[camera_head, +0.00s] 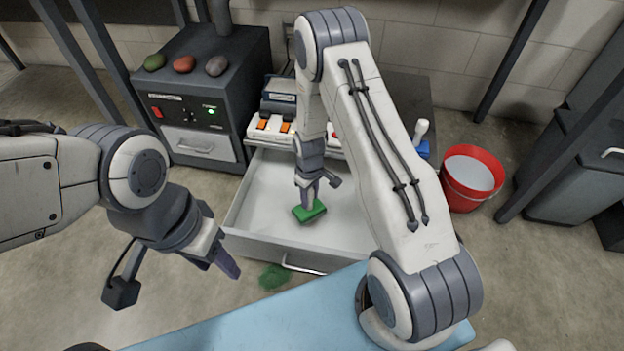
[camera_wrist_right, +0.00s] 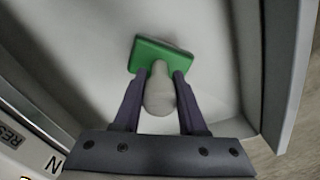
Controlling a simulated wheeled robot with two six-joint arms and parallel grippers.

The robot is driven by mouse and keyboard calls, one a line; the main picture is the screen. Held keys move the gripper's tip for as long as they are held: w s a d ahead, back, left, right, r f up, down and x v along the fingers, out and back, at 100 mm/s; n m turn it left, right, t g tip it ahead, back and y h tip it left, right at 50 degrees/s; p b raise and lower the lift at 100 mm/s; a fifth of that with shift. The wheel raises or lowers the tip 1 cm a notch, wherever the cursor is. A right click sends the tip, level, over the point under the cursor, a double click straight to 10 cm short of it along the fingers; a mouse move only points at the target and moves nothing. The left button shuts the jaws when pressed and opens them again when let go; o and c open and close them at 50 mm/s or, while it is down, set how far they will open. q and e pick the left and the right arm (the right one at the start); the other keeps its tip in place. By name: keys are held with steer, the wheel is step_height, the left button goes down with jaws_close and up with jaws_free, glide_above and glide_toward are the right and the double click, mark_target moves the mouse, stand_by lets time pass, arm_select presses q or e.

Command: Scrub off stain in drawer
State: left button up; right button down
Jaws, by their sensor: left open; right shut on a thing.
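The drawer (camera_head: 258,243) is pulled open below the control panel, and its pale inside shows. My right gripper (camera_head: 308,197) reaches down into it, shut on the grey handle of a green scrubber (camera_head: 312,213). In the right wrist view the scrubber's green block (camera_wrist_right: 172,58) lies at or close above the drawer floor (camera_wrist_right: 80,45); I cannot tell if they touch. The bulbous handle sits between the fingers (camera_wrist_right: 158,90). I make out no clear stain; the arm and scrubber hide part of the floor. My left gripper (camera_head: 228,262) is open and empty, left of the drawer front.
A green patch (camera_head: 273,277) lies before the drawer front. A red bucket (camera_head: 471,178) stands right of the drawer. A dark machine (camera_head: 200,95) with several stones on top stands at left. A blue surface (camera_head: 250,320) fills the near edge.

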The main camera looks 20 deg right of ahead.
mark_target(313, 190)
steer(key=shift+s+d+r+p, duration=0.1)
steer(key=shift+d+r+p, duration=0.2)
steer(key=shift+r, duration=0.2)
steer(key=shift+s+d+r+p, duration=0.1)
steer(key=shift+d+r+p, duration=0.1)
steer(key=shift+r+p, duration=2.05)
steer(key=shift+r, duration=0.15)
